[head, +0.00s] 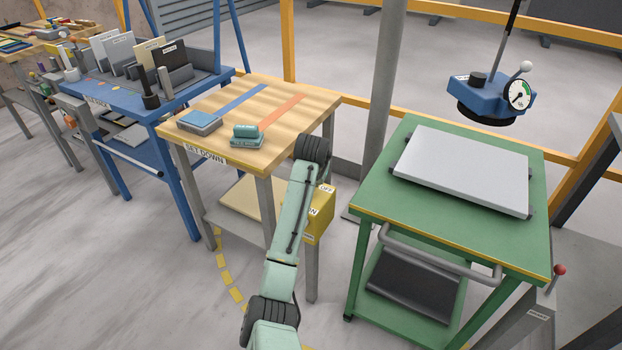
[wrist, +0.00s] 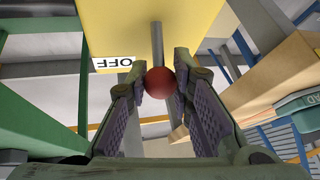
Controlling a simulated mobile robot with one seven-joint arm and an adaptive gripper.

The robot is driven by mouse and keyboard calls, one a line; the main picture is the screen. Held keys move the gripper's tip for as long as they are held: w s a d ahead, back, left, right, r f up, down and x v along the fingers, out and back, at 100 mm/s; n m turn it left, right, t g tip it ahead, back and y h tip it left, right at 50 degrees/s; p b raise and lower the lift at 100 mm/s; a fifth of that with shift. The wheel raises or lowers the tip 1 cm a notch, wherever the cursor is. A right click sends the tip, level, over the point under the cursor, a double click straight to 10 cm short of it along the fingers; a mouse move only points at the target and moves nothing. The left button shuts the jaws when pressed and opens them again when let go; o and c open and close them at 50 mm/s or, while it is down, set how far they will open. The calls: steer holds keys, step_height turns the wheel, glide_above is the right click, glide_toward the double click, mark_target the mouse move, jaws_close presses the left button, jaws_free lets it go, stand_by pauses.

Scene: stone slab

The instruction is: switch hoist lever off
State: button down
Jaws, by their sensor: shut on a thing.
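The yellow switch box (head: 321,222) is partly hidden behind my arm in the head view, with an OFF label (head: 326,188) near its top and another label lower down. The wrist view shows the yellow box (wrist: 150,25) close up, with the OFF label (wrist: 114,63) upside down. A grey lever rod (wrist: 157,40) runs across the box to a red ball knob (wrist: 160,83). My gripper (wrist: 161,86) is shut on the knob, one finger at each side. In the head view my arm hides the gripper, lever and knob.
A wooden set-down table (head: 290,97) carrying slabs stands beside the box. A green cart (head: 375,205) with a grey slab (head: 465,168) stands right. A blue hoist head (head: 488,96) with a gauge hangs above it. Another red-knobbed lever (head: 559,270) is at far right.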

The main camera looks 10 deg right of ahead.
steer(key=c, duration=1.4)
jaws_free()
steer(key=v, duration=1.2)
steer(key=shift+w+r, duration=0.1)
